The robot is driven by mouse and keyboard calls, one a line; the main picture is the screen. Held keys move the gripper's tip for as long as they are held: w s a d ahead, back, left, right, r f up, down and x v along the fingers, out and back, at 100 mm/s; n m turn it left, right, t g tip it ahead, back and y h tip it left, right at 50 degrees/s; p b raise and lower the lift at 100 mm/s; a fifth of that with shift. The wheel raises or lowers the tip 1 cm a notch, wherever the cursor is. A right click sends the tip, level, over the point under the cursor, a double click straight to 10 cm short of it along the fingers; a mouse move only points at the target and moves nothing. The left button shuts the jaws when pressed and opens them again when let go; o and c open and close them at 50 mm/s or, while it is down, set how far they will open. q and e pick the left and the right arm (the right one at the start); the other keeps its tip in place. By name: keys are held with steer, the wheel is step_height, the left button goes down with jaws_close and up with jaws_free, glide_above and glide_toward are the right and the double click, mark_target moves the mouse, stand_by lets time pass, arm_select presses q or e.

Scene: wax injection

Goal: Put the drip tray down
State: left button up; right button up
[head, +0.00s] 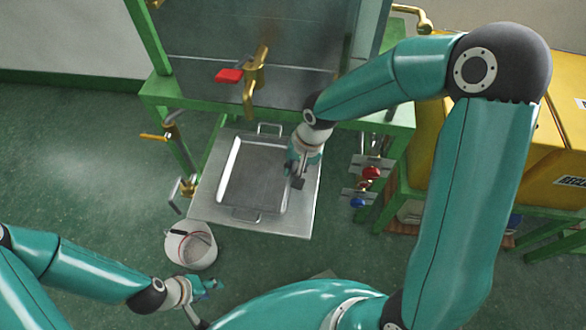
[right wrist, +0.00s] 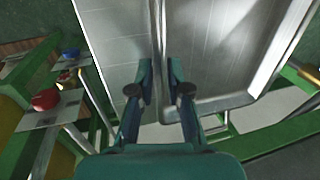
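The drip tray (head: 252,177) is a shallow rectangular metal pan with a handle at each end. In the head view it lies over a flat metal plate (head: 208,206) at the front of the green-framed machine and looks level. Whether it rests fully on the plate cannot be told. My right gripper (head: 297,182) is at the tray's right rim. In the right wrist view the tray's rim (right wrist: 158,25) runs between the close-set fingers (right wrist: 160,78), which appear shut on it. My left gripper (head: 212,286) is low, apart from the tray; its fingers are too small to read.
A white bucket (head: 180,252) stands on the floor between the plate and my left gripper. Brass valves, one with a red handle (head: 229,75), stick out above the tray. Red (head: 371,172) and blue (head: 358,202) knobs sit right of the plate. A yellow cabinet (head: 545,140) is far right.

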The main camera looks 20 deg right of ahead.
steer(key=p+v, duration=0.2)
steer(key=v, duration=0.8)
steer(key=shift+r, duration=0.35)
steer(key=shift+s, duration=0.15)
